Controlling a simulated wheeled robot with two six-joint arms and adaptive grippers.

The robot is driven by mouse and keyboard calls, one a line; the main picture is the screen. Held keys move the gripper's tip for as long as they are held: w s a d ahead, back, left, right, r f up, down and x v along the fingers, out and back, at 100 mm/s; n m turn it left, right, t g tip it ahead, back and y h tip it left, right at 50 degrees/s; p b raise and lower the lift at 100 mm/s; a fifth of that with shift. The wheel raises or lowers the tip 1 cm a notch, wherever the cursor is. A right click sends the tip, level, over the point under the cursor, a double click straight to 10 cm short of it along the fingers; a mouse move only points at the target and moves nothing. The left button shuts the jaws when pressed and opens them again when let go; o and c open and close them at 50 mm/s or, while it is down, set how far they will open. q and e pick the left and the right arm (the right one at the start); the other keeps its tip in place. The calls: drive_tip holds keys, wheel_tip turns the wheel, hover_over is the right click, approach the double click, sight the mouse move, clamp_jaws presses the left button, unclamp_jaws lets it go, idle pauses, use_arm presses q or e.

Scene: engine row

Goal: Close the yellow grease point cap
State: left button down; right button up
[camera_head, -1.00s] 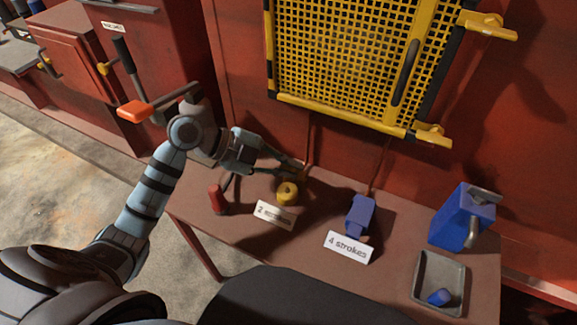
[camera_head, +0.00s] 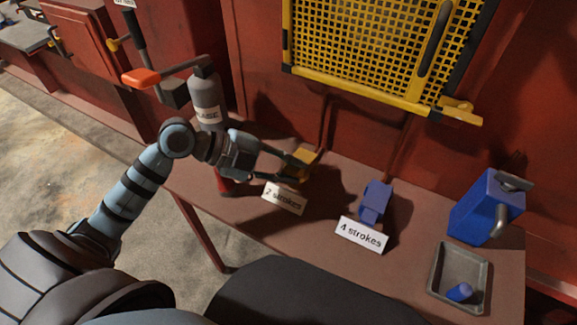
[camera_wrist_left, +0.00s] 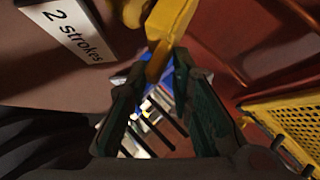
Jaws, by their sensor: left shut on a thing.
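The yellow grease point (camera_head: 304,160) stands on the brown bench behind the "2 strokes" sign (camera_head: 284,198). My left gripper (camera_head: 298,168) reaches it from the left and is shut on its yellow part. In the left wrist view a yellow piece (camera_wrist_left: 168,32) runs down between the two dark fingers (camera_wrist_left: 160,75). The fingers hide part of it, so I cannot tell the cap from the body, or how far the cap is closed. My right gripper is not in view.
A blue grease point (camera_head: 375,203) stands behind the "4 strokes" sign (camera_head: 362,234). A blue can (camera_head: 486,207) and a grey tray (camera_head: 437,283) holding a small blue piece are at right. A grease dispenser (camera_head: 207,98) with an orange-tipped lever stands behind my left arm.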

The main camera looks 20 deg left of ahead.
use_arm(q)
drive_tip(key=shift+f, duration=0.2)
drive_tip(key=c, duration=1.7)
unclamp_jaws()
drive_tip(key=shift+w, duration=0.25)
drive_tip(key=v, duration=0.6)
drive_tip(key=shift+s+a, duration=0.25)
drive_tip(key=shift+a, duration=0.05)
drive_tip(key=shift+a+r, duration=0.2)
drive_tip(key=shift+r, duration=0.2)
